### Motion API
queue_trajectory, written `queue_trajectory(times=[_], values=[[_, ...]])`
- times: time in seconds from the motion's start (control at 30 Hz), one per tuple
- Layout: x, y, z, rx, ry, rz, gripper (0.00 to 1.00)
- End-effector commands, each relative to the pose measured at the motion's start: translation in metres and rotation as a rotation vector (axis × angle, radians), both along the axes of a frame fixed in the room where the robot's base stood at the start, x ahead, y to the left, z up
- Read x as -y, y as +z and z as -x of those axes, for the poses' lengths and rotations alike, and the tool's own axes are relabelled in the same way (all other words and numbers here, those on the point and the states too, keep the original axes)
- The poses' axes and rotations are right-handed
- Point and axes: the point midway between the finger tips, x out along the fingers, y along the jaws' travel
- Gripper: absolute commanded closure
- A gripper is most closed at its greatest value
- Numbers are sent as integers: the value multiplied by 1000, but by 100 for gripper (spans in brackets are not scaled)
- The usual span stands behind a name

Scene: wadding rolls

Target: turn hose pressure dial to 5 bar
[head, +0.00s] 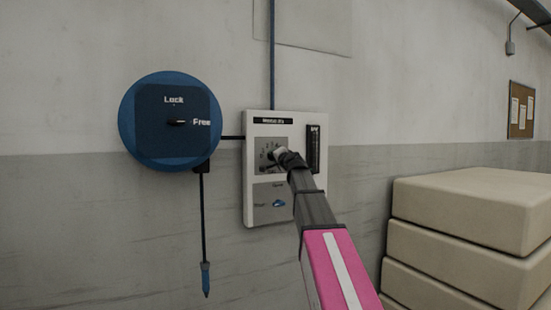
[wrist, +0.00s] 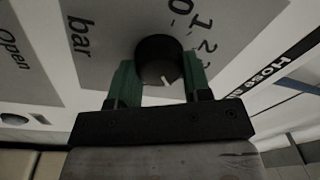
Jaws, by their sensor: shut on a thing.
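The hose pressure dial is a dark round knob (wrist: 158,58) on a grey scale plate on the white wall panel (head: 251,200). A short white mark shows on the knob's lower right in the wrist view, towards my gripper. The numbers 0, 1 and 2 and the word "bar" show around it; higher numbers are hidden or out of frame there. My gripper (wrist: 160,80) is shut on the knob, one green finger on each side. In the head view, my gripper (head: 284,158) covers much of the dial, so its reading cannot be told.
Below the dial, the panel has a small blue switch (head: 279,203) near the word "Open". A dark vertical gauge (head: 313,148) is on its right. A blue round hose reel (head: 172,140) marked "Lock" and "Free" hangs left. Stacked beige blocks (head: 470,215) stand at right.

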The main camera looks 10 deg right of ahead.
Motion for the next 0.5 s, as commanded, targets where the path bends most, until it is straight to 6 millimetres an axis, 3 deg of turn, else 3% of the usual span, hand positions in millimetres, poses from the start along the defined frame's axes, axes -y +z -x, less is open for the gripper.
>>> queue_trajectory(times=[0.5], values=[[-1,-1,1,-60,1,-177,79]])
